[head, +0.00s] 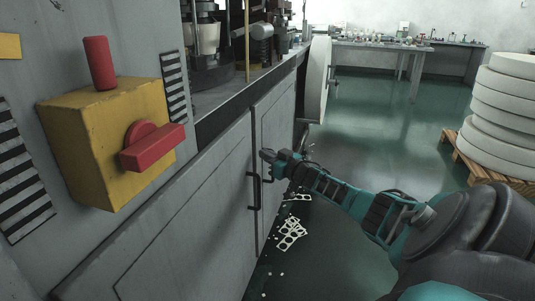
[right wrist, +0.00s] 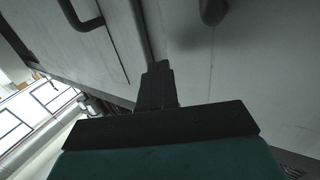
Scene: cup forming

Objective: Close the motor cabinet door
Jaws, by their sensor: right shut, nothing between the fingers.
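The grey cabinet under the machine has a near door panel (head: 190,235) and a far door panel (head: 278,120), each with a dark handle. The near handle (head: 252,190) and the far handle (head: 268,178) stand side by side at the seam. Both panels look roughly flush; I cannot tell whether a small gap is left. My right gripper (head: 266,155) is shut and empty, in front of the far panel near the top of its handle. In the right wrist view its closed fingers (right wrist: 157,82) point at the door seam, between two handles. Whether they touch the door is unclear. My left gripper is not in view.
A yellow box with a red switch (head: 152,147) juts out at the left. White perforated scraps (head: 290,232) lie on the floor by the cabinet. A round white part (head: 319,78) stands beyond it. Stacked white rolls (head: 505,110) sit on a pallet at right. The middle floor is clear.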

